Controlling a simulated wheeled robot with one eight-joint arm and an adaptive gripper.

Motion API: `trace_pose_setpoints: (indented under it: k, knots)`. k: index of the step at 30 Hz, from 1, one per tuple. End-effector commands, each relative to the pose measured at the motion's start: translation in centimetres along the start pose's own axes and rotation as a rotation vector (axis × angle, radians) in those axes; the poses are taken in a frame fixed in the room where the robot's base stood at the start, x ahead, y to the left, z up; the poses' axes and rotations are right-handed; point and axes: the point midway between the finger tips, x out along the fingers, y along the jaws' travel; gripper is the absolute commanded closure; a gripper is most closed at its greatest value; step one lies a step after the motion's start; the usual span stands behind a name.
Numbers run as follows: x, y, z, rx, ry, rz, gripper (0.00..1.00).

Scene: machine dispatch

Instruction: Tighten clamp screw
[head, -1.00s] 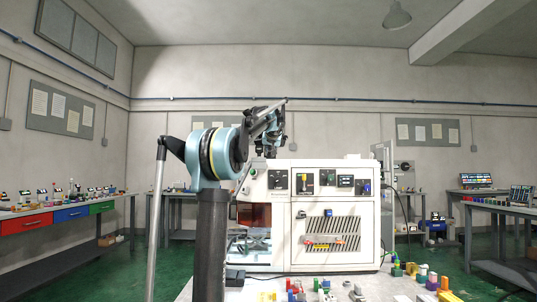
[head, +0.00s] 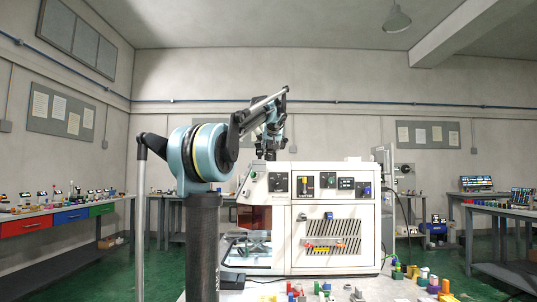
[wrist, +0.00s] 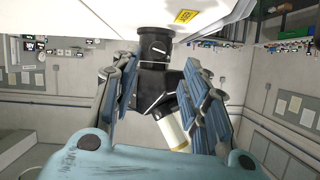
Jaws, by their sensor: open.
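In the wrist view a black cylindrical fitting (wrist: 152,85) meets the white machine casing (wrist: 120,16). A small round dark part with a pale line across it sits on the fitting; I cannot tell whether it is the clamp screw. A cream cylinder (wrist: 175,132) angles off the fitting on the near side. My gripper (wrist: 158,66) is open, with a ribbed finger on each side of the fitting; contact is unclear. In the head view my gripper (head: 268,143) points down over the left part of the white machine (head: 300,228), and the fitting is hard to make out.
A table (head: 385,291) in front of the machine holds several small coloured parts (head: 430,282) at right. A bench with red, blue and green drawers (head: 72,214) stands at left. Another bench (head: 500,209) stands at right. Green floor shows between them.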

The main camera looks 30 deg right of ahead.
Motion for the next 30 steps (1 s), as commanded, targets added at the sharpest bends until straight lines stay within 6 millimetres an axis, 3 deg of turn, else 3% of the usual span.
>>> trace_pose_setpoints:
  k: [3, 9, 22, 30]
  knots:
    - [-2.0, 0.0, 0.0, 0.000, 0.000, 0.002, 0.58]
    - [-3.7, -0.1, 0.0, 0.000, -0.001, 0.000, 0.58]
    - [-4.3, 0.0, 0.0, -0.002, -0.001, -0.001, 0.58]
    - [-8.9, 1.2, -0.2, -0.038, -0.007, -0.039, 0.58]
